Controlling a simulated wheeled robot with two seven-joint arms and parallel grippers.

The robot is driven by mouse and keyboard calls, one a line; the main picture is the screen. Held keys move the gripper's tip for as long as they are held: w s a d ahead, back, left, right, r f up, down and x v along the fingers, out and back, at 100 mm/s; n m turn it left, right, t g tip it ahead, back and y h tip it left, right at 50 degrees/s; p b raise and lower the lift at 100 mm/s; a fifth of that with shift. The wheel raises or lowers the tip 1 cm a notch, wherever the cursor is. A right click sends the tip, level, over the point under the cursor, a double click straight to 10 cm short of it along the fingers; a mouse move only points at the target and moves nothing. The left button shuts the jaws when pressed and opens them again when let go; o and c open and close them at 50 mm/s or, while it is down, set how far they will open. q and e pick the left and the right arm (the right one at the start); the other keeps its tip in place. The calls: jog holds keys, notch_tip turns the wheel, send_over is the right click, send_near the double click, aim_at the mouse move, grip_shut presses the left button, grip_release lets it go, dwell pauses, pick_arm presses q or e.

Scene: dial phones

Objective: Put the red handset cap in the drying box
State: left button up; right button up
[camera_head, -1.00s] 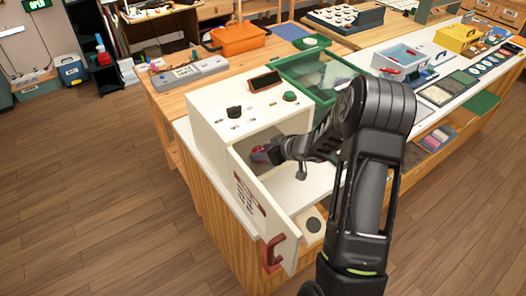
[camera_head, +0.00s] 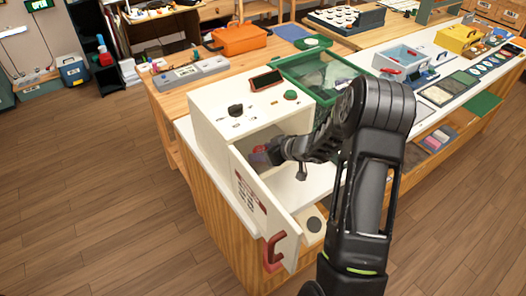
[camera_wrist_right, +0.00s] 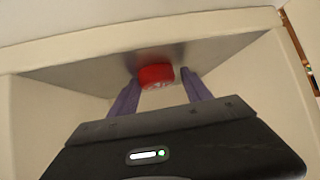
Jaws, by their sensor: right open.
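The red handset cap (camera_wrist_right: 156,74) shows in the right wrist view against the grey inner surface of the drying box, just ahead of and between my fingertips. The drying box (camera_head: 207,126) is the white box with a dark knob and a green button on top. Its door (camera_head: 262,208), with a red handle (camera_head: 274,252), stands open toward the front. My right gripper (camera_wrist_right: 160,84) is inside the box with its purple fingers apart, one on each side of the cap. A small part of it shows at the opening in the head view (camera_head: 260,155). My left gripper is not in view.
A green translucent bin (camera_head: 312,78) stands right behind the box. An orange case (camera_head: 239,38) and a grey device (camera_head: 190,72) are on the wooden table behind. The open door borders my right arm on the left.

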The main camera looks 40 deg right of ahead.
jog(key=shift+s+d+f, duration=0.15)
jog(key=shift+s+d, duration=0.05)
jog(key=shift+s, duration=0.1)
jog(key=p+v, duration=0.2)
jog(key=v, duration=1)
jog(key=shift+w+r, duration=0.35)
jog(key=shift+c, duration=0.6)
